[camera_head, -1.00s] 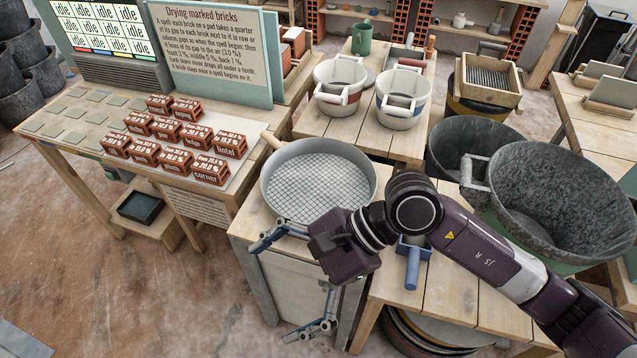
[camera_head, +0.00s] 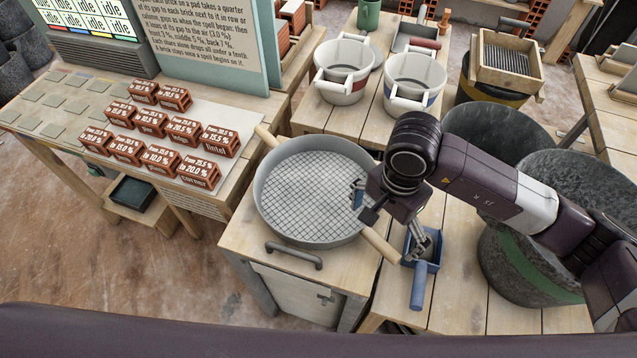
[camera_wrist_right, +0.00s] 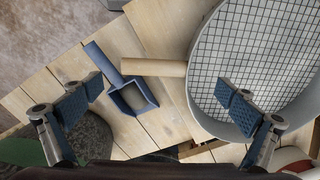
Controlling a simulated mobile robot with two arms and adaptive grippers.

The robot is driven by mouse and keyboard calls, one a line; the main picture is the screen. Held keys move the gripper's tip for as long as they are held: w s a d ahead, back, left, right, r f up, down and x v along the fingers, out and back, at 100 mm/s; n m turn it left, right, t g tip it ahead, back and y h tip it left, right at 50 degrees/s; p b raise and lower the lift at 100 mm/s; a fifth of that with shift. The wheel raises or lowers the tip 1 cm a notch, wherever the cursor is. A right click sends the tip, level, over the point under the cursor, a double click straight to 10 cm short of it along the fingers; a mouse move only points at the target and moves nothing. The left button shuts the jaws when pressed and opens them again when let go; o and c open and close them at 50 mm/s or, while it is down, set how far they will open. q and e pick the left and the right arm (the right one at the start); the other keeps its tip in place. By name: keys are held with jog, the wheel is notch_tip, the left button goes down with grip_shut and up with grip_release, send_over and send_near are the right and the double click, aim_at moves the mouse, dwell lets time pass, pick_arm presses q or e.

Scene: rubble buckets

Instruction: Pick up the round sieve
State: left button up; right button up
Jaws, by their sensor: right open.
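The round sieve (camera_head: 312,195), a grey hoop with a wire mesh, lies flat on a small wooden cabinet. One wooden handle (camera_head: 266,136) points to the back left. The other wooden handle (camera_head: 382,248) points to the front right. My right gripper (camera_head: 392,222) is open and points down by this front-right handle. In the right wrist view the handle (camera_wrist_right: 154,67) reaches into the space ahead of the spread fingers (camera_wrist_right: 160,101), with nothing between the pads. The sieve's mesh (camera_wrist_right: 256,55) shows at right there. My left gripper is out of view.
A blue scoop (camera_head: 419,278) lies right beside the sieve's front-right handle, close to my right gripper. Two white buckets (camera_head: 342,88) stand behind the sieve. Dark large buckets (camera_head: 530,265) stand at right. Labelled bricks (camera_head: 183,130) sit on the left bench.

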aim_at(379, 240)
jog(key=f+p, duration=0.2)
jog(key=f, duration=0.1)
jog(key=shift+s+d, duration=0.2)
jog(key=shift+s, duration=0.1)
notch_tip(379, 240, down, 2)
jog(key=shift+w+f, duration=0.1)
jog(key=shift+w, duration=0.05)
jog(key=shift+f, duration=0.15)
jog(key=c, duration=1.2)
jog(key=shift+w+a, duration=0.1)
jog(key=c, duration=0.4)
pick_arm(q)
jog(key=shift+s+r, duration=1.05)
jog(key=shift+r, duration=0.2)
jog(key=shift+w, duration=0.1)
